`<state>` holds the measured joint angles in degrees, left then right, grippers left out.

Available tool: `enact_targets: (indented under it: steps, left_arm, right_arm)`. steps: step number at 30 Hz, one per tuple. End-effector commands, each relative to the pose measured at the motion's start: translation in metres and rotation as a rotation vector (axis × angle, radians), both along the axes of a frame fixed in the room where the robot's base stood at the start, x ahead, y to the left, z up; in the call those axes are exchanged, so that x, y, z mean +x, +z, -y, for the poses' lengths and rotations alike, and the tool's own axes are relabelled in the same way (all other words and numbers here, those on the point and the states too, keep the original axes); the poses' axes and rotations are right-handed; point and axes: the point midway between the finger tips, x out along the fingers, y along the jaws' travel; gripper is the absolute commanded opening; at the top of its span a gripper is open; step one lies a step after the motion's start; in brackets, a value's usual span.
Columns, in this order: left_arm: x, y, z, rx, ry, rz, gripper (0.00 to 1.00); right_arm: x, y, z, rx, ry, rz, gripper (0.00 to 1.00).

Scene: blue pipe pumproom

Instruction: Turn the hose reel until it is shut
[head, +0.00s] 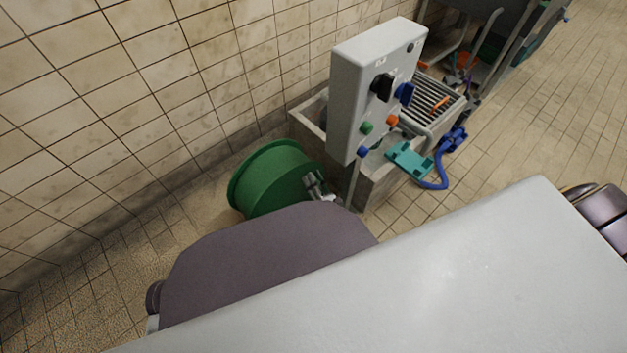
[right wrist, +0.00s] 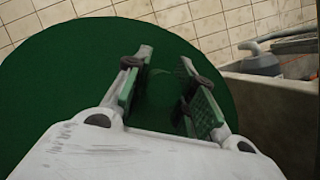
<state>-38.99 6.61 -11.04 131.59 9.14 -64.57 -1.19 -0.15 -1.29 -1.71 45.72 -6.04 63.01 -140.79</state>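The hose reel (head: 272,178) is a green drum low by the tiled wall, left of a grey box, in the head view. My own body hides its lower part. In the right wrist view its flat dark green face (right wrist: 60,85) fills much of the picture. My right gripper (head: 318,187) is at the reel's right side. In the right wrist view the right gripper (right wrist: 165,60) has its two green-padded fingers apart in front of the face. A faint rounded green shape shows between them; I cannot tell whether they touch it. My left gripper is not in view.
A grey control box (head: 372,85) with several coloured knobs stands right of the reel, close to my right gripper. Behind it is a stone trough (head: 372,185) with a metal grate (head: 432,100). A teal piece (head: 408,160) with a blue hose lies there. Tiled floor is open at right.

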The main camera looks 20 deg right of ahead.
Motion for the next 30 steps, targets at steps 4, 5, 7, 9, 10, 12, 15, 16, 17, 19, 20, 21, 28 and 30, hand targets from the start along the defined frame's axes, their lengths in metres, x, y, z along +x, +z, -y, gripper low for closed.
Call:
enact_targets:
  steps: [4,5,7,9,10,12,15,16,17,19,20,21,28,30]
  left_arm:
    - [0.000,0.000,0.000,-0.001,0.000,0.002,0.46]
    - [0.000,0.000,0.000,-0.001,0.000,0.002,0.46]
    - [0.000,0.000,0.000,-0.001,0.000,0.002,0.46]
    - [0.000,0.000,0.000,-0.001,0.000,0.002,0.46]
    - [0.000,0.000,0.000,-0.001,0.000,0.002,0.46]
    - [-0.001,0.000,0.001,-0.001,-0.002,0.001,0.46]
    - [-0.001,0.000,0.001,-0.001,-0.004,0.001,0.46]
    - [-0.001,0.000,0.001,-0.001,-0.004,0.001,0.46]
    - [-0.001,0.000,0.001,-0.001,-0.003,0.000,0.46]
    - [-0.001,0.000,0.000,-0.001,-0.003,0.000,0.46]
    - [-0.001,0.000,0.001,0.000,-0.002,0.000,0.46]
    - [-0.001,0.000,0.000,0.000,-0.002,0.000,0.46]
    - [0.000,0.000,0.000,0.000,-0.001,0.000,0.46]
    - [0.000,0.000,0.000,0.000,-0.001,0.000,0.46]
  right_arm:
    - [-0.001,-0.001,-0.001,0.001,0.001,-0.001,0.46]
    - [0.000,-0.001,0.000,0.001,0.001,-0.001,0.46]
    - [0.000,0.000,0.000,0.001,0.001,-0.001,0.46]
    - [0.000,0.000,0.000,0.001,0.001,-0.001,0.46]
    - [0.000,0.000,0.000,0.001,0.001,-0.001,0.46]
    - [0.000,0.000,0.000,0.001,0.000,0.000,0.46]
    - [-0.001,0.000,0.000,0.001,0.000,-0.001,0.46]
    - [-0.001,-0.001,0.000,0.001,0.000,-0.001,0.46]
    - [-0.002,-0.001,0.000,0.001,0.000,-0.002,0.46]
    - [-0.005,-0.002,0.001,0.001,0.000,-0.002,0.46]
    - [-0.007,-0.003,0.001,0.001,0.000,-0.002,0.46]
    - [-0.009,-0.004,0.001,0.001,0.000,-0.002,0.46]
    - [-0.033,-0.012,0.004,0.001,0.000,-0.003,0.46]
    - [-0.043,-0.016,0.005,0.000,0.000,-0.004,0.46]
